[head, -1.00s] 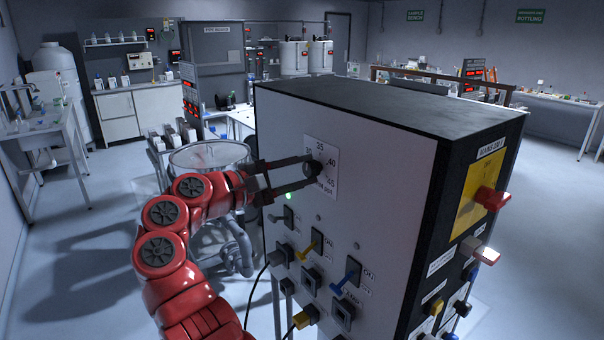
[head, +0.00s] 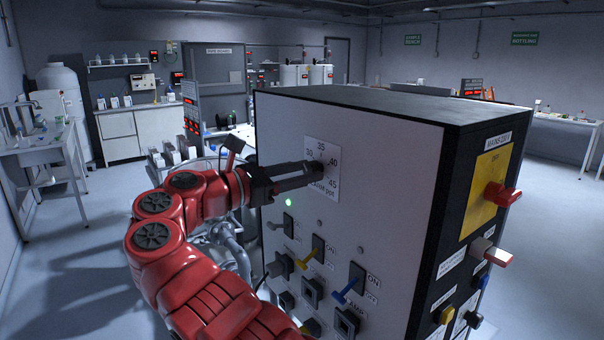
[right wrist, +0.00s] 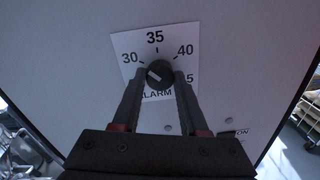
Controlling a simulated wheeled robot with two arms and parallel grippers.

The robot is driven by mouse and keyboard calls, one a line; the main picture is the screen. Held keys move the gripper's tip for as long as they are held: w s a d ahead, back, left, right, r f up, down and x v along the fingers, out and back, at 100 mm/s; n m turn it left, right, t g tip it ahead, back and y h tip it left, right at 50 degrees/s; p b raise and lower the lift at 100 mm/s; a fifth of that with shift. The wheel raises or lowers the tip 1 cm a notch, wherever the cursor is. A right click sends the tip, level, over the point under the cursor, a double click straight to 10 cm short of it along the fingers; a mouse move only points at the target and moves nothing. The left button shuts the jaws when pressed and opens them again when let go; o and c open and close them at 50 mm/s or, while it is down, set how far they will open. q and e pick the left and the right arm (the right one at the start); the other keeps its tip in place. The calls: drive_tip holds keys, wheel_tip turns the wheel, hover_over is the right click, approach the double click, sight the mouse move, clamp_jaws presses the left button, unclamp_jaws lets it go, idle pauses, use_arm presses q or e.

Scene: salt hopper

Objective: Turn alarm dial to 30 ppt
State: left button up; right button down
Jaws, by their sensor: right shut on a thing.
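The alarm dial is a small black round knob (right wrist: 160,73) on a white scale plate (right wrist: 155,47) marked 30, 35, 40 and 45, with "ALARM" partly hidden below. In the head view the plate (head: 321,150) is on the upper light front panel of the cabinet, and the knob is mostly hidden by my fingers. My right gripper (head: 316,172) is shut on the knob, one finger on each side in the right wrist view (right wrist: 160,80). A pale mark on the knob face slants toward the upper left, roughly the 30 side. My left gripper is not in view.
The cabinet's dark right side carries a red handle (head: 502,195) on a yellow plate. Open floor lies left and right of the cabinet.

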drive_tip(key=n+p, duration=0.2)
drive_tip(key=shift+r+p, duration=0.15)
drive_tip(key=shift+p, duration=0.15)
drive_tip(key=shift+f+n+p, duration=0.3)
drive_tip(key=shift+n+p, duration=0.2)
drive_tip(key=shift+p, duration=0.2)
drive_tip(key=c, duration=0.6)
unclamp_jaws()
drive_tip(key=shift+o, duration=0.8)
